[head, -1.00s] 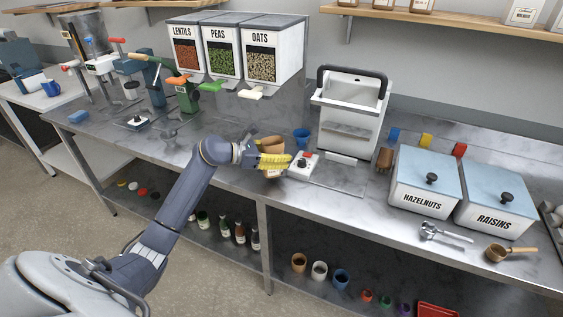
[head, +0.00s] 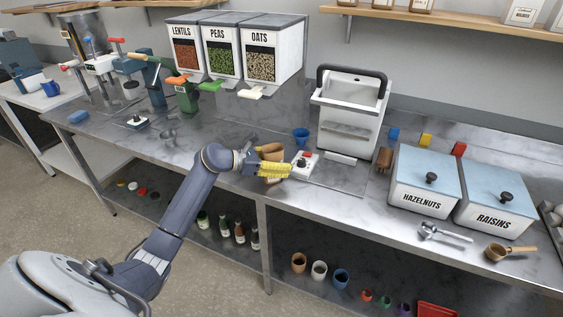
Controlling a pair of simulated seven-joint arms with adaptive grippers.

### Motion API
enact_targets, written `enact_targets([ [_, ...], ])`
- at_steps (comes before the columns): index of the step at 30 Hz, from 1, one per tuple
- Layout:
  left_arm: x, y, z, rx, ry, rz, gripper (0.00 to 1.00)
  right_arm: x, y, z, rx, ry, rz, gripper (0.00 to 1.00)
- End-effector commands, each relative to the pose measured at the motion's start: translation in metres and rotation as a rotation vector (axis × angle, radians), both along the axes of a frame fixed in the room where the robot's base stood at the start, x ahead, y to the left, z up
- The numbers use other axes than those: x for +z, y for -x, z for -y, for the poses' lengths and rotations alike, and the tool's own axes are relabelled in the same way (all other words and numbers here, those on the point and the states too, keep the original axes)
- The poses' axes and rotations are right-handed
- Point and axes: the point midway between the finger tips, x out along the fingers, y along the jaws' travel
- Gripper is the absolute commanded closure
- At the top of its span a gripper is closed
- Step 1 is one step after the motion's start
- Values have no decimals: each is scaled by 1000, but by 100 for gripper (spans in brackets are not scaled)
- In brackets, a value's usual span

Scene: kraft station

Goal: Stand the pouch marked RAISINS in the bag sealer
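A brown kraft pouch (head: 270,150) is at the front of the steel counter, left of the bag sealer. My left gripper (head: 274,171), with yellow fingers, lies across the pouch and appears shut on it. The fingers hide its middle, and I cannot read any marking on it. The bag sealer (head: 345,134) looks to be the white machine with a dark handle, right of and behind the gripper, apart from the pouch. My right gripper is not in view.
A small white box with a red button (head: 304,163) sits just right of the gripper. A blue cup (head: 301,135) stands behind. Bins marked HAZELNUTS (head: 420,198) and RAISINS (head: 493,219) are at the right.

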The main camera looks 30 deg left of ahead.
Motion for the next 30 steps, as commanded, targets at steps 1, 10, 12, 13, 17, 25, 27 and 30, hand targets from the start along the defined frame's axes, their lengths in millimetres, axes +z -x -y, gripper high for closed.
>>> enact_targets([
  [1, 0, 0, 0, 0, 0, 0, 35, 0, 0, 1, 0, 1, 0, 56],
  [10, 5, 7, -7, 1, -3, 0, 35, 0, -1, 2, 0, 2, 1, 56],
  [12, 8, 14, -14, 1, -5, -1, 35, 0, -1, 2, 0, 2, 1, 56],
  [13, 10, 18, -17, 1, -5, 0, 35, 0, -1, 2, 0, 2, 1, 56],
  [17, 16, 35, -32, 1, -5, -1, 35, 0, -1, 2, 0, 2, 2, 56],
  [25, 29, 66, -60, 1, -3, -1, 35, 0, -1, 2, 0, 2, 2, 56],
  [27, 32, 72, -65, 1, -3, -1, 35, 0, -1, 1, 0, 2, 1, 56],
  [30, 35, 78, -71, 0, -1, -1, 35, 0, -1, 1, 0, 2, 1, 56],
])
